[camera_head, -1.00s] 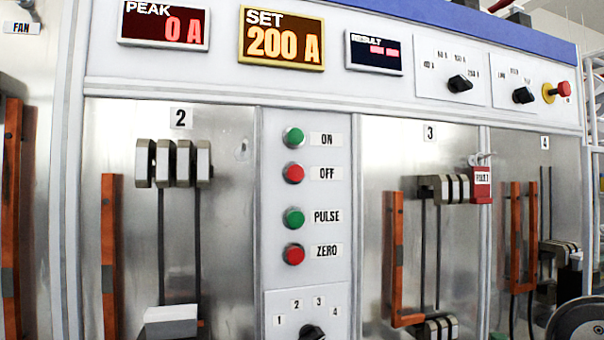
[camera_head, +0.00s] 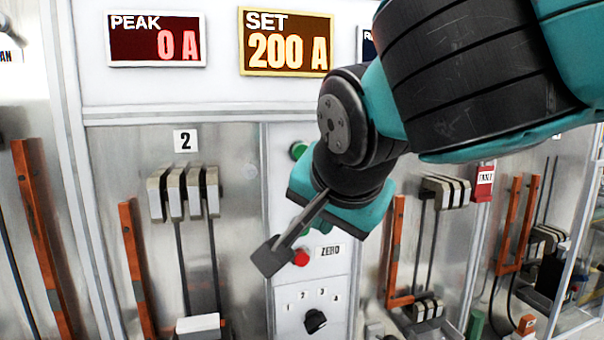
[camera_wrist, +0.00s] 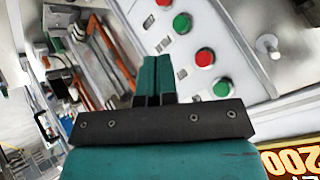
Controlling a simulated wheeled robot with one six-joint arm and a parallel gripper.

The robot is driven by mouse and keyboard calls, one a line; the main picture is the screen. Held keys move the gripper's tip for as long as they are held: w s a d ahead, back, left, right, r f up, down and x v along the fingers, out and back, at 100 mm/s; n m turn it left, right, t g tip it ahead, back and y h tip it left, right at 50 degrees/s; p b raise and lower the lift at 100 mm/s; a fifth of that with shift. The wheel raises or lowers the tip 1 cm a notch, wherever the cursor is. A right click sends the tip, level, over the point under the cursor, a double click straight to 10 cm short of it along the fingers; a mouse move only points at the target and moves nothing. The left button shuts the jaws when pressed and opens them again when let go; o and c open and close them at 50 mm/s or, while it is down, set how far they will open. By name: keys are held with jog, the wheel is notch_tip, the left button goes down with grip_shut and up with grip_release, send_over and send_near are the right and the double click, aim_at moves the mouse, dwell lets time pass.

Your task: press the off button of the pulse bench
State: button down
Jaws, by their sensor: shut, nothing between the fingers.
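The off button (camera_wrist: 205,58) is the red button between two green ones in the wrist view. In the head view it is hidden behind my arm. The green on button (camera_wrist: 222,88) also shows partly in the head view (camera_head: 298,150). The green pulse button (camera_wrist: 182,23) is on the off button's other side. The red zero button (camera_head: 301,258) is lowest in the column. My gripper (camera_wrist: 154,62) is shut and empty. Its teal fingertips appear left of the off button in the wrist view, visibly apart from it; their depth from the panel is unclear.
The selector knob (camera_head: 316,321) is below the buttons. Grey breaker blocks and orange bars (camera_head: 138,265) stand in bay 2 to the left, with more in bay 3 to the right. The set display (camera_head: 287,42) reads 200 A, the peak display (camera_head: 155,39) 0 A.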

jog(key=w+a+p, duration=0.2)
jog(key=w, duration=0.6)
jog(key=shift+w+a+p, duration=0.2)
jog(key=shift+w+p, duration=0.05)
jog(key=shift+p, duration=0.15)
jog(key=shift+w, duration=0.15)
dwell(1.9)
jog(key=shift+w+a, duration=0.1)
jog(key=shift+w, duration=0.15)
jog(key=shift+w+a, duration=0.15)
jog(key=shift+w, duration=0.35)
dwell(0.7)
jog(key=shift+s+f, duration=0.1)
jog(key=shift+s, duration=0.05)
jog(key=shift+s+d+b, duration=0.25)
jog(key=shift+s+b, duration=0.2)
jog(key=shift+s, duration=0.3)
